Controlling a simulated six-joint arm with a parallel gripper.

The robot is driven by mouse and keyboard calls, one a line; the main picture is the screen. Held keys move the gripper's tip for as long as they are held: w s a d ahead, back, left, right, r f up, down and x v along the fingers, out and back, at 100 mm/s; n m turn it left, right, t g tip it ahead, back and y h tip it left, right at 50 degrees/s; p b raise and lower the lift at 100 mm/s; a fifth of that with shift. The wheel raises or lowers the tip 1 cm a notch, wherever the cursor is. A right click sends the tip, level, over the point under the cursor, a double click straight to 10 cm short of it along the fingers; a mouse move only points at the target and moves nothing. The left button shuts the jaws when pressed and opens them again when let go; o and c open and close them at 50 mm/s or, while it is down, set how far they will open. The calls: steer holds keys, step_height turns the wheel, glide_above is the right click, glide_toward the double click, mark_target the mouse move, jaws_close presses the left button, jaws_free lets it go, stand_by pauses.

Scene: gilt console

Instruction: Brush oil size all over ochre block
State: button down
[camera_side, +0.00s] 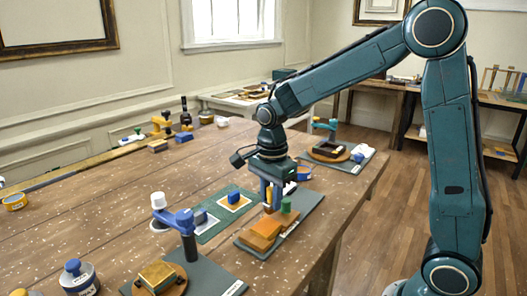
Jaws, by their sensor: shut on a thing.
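An ochre block (266,227) lies on a wooden piece on a dark grey mat (252,250), near the middle of the table. My gripper (269,204) points down just above and behind the block. It is shut on a slim yellowish thing, which looks like the brush. The fingers hide most of it, and I cannot tell whether its tip touches the block. A green cylinder (287,206) stands right beside the gripper, at the back end of the same mat. No oil size can be made out on the block at this size.
A blue-armed stand (188,245) rises nearer, beside a gold-topped block (157,275). A bottle (78,280) is front left. Another work station (330,150) is behind.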

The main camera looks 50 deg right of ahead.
steer(key=shift+r, duration=3)
